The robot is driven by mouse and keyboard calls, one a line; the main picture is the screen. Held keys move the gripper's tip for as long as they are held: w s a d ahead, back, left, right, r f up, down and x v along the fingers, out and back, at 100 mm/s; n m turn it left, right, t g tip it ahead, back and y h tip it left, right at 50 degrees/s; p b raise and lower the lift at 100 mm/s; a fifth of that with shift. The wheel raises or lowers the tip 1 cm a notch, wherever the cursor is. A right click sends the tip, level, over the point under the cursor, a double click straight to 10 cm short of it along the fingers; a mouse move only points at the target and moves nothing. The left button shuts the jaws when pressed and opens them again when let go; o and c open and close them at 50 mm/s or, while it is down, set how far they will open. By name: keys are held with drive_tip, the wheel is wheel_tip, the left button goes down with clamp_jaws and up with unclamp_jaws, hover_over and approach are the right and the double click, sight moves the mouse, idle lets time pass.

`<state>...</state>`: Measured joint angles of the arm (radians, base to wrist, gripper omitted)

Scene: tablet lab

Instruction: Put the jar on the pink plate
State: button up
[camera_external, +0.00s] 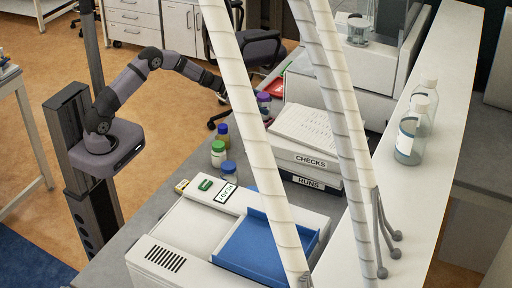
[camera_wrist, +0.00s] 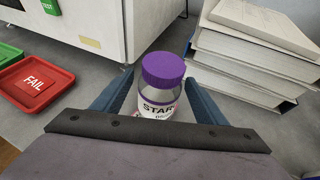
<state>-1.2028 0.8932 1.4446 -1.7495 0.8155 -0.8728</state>
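The jar (camera_wrist: 158,95) is clear with a purple lid and a white label reading "STAR". It stands upright on the grey bench in the wrist view. My gripper (camera_wrist: 160,82) has its two blue fingers apart, one on each side of the jar, with narrow gaps that look clear of it. In the external view a purple-lidded jar (camera_external: 264,101) stands near the end of my arm, and a white pole partly hides my fingers. I cannot make out a pink plate in either view.
A red tray (camera_wrist: 38,80) marked "FAIL" lies left, beside a green tray (camera_wrist: 6,52). A white machine (camera_wrist: 85,30) stands behind the jar. Stacked binders (camera_wrist: 245,65) stand close on the right. Several other lidded jars, including a green-lidded one (camera_external: 218,150), stand nearer the external camera.

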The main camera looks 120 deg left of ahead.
drive_tip(key=shift+r, duration=0.25)
drive_tip(key=shift+s, duration=0.35)
drive_tip(key=b+v, duration=0.3)
drive_tip(key=v, duration=0.8)
drive_tip(key=shift+b, duration=0.3)
drive_tip(key=shift+s+d+r, duration=0.1)
drive_tip(key=shift+d+r, duration=0.05)
